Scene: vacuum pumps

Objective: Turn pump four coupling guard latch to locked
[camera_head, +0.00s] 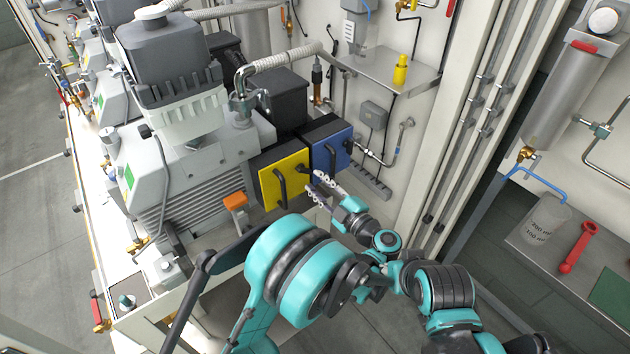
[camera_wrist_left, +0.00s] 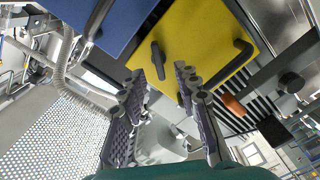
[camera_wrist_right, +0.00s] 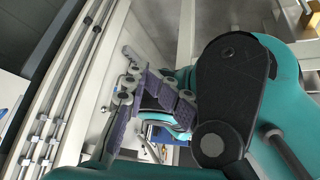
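A yellow guard panel (camera_head: 270,183) is on the front of the nearest pump (camera_head: 165,160); whether this is pump four I cannot read. It fills the upper middle of the left wrist view (camera_wrist_left: 195,30). A short black latch lever (camera_wrist_left: 158,60) stands on the yellow panel near its edge beside the blue panel, next to a larger black handle (camera_wrist_left: 236,66). My left gripper (camera_head: 322,188) is open and empty, its tips pointing at the panel. In the left wrist view the lever appears between its tips (camera_wrist_left: 160,74). My right gripper (camera_wrist_right: 152,74) appears open and empty, away from the panel.
A blue panel (camera_head: 329,150) with a black handle adjoins the yellow one. An orange-topped part (camera_head: 235,201) sits low beside the yellow panel. A yellow bottle (camera_head: 401,70) stands on a wall shelf. A red wrench-like tool (camera_head: 578,248) lies on the right bench.

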